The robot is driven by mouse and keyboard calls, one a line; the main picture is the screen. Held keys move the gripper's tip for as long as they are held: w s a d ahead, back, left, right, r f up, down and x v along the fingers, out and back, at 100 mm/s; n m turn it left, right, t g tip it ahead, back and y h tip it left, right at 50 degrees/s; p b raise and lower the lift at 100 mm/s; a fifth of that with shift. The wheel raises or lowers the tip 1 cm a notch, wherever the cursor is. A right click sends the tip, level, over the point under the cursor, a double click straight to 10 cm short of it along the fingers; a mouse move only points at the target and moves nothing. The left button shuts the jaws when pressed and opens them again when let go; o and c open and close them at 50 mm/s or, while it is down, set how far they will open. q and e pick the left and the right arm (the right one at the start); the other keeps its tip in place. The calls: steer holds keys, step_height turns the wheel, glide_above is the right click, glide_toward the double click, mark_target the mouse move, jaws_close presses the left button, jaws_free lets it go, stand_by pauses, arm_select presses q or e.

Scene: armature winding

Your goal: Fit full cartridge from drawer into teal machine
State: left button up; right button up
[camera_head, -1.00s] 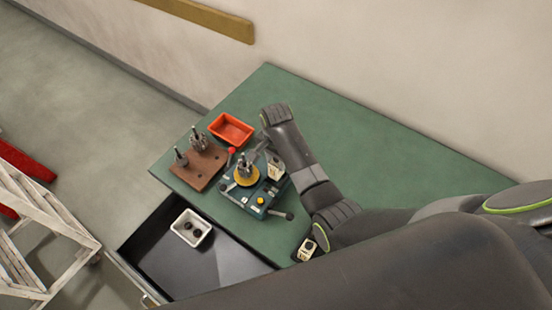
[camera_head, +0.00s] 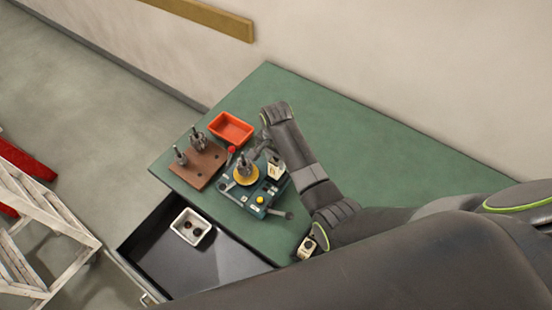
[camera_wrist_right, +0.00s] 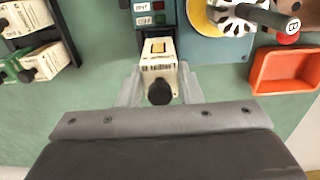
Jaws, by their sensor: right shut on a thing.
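The teal machine (camera_head: 262,203) stands on the green table, with a yellow disc and a grey armature on top. A cream cartridge (camera_head: 275,170) with a dark round knob is upright at the machine's back right side. In the right wrist view the cartridge (camera_wrist_right: 159,62) sits between the fingers of my right gripper (camera_wrist_right: 159,88), which is shut on it. It touches or nearly touches the machine's dark edge; I cannot tell how deep it sits. In the head view my arm partly hides the right gripper (camera_head: 264,150). My left gripper is not in view.
A brown block (camera_head: 205,170) with armatures and a red-orange tray (camera_head: 231,128) stand beside the machine. More cartridges (camera_wrist_right: 45,63) stand left in the wrist view. The table's far right is clear.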

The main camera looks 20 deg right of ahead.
steer(key=shift+f, duration=0.1)
stand_by(0.6)
steer(key=shift+f+b, duration=1.25)
steer(key=shift+f, duration=1.1)
steer(key=o, duration=1.1)
steer(key=shift+r, duration=0.15)
step_height(320, 180, up, 2)
steer(key=p, duration=0.2)
steer(key=shift+r+p, duration=0.2)
steer(key=shift+p, duration=0.2)
steer(key=shift+r, duration=0.9)
